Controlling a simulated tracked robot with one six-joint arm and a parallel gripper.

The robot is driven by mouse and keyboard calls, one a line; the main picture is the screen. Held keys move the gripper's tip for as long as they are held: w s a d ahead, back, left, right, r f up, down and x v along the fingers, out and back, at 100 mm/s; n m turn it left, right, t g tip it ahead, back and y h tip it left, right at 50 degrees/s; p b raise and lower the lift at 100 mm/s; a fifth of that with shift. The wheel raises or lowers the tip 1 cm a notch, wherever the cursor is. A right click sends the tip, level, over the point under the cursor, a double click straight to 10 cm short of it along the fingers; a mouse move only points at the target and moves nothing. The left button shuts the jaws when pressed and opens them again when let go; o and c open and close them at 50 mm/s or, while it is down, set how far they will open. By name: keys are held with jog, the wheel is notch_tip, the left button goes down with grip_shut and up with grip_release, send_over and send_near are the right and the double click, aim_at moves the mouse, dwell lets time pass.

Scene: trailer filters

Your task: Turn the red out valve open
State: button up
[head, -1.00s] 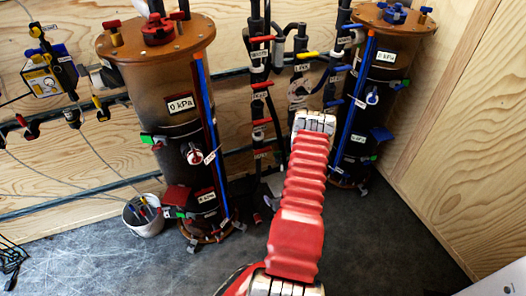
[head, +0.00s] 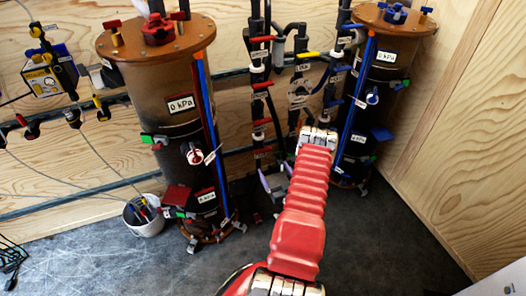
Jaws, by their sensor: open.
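The left filter tank (head: 180,75) has a red knob (head: 158,30) on its lid. A red-and-white round fitting (head: 194,157) and a red flap-like part (head: 177,195) sit on its lower front. Several red handles, one of them here (head: 262,85), are on the pipes right of that tank. The labels are too small to read, so I cannot tell which is the red out valve. My red-sleeved arm reaches up in the middle. I see nothing held.
A right filter tank (head: 372,95) with a blue knob (head: 395,14) stands near the right wooden wall (head: 460,120). A white bucket (head: 143,218) stands left of the left tank. A yellow device (head: 42,82) hangs at the left.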

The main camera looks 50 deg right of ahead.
aim_at(263, 150)
jog(key=shift+w, duration=0.1)
jog(key=x, duration=1.3)
jog(key=shift+w+d, duration=0.15)
jog(key=shift+w, duration=0.15)
jog(key=shift+c, duration=0.5)
jog(key=c, duration=0.9)
